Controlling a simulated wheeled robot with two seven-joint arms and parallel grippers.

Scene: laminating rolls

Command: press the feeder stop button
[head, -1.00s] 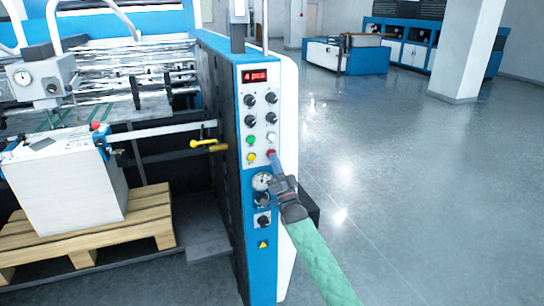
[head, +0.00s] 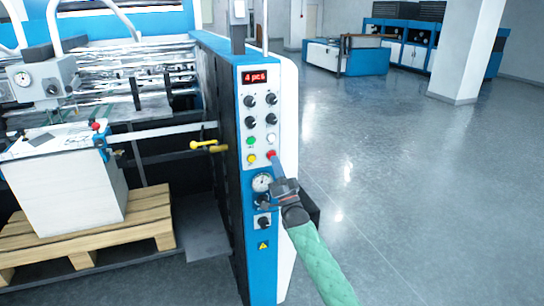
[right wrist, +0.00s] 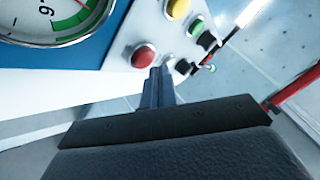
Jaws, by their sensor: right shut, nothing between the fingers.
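The machine's control panel (head: 260,135) is a white plate with several knobs and buttons under a red lit display. A round red button (head: 271,154) sits at its lower right, and it also shows in the right wrist view (right wrist: 144,56). My right gripper (head: 275,163) is shut and empty, with its tips just below the red button in the head view. In the right wrist view, the fingertips (right wrist: 160,72) are close beside the button. I cannot tell whether they touch it. My left gripper is not in view.
A yellow button (head: 251,158), a green button (head: 250,141) and a white button (head: 271,137) are close to the red one. A pressure gauge (head: 261,182) sits below the panel. A paper stack (head: 70,190) on a wooden pallet (head: 110,228) stands left.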

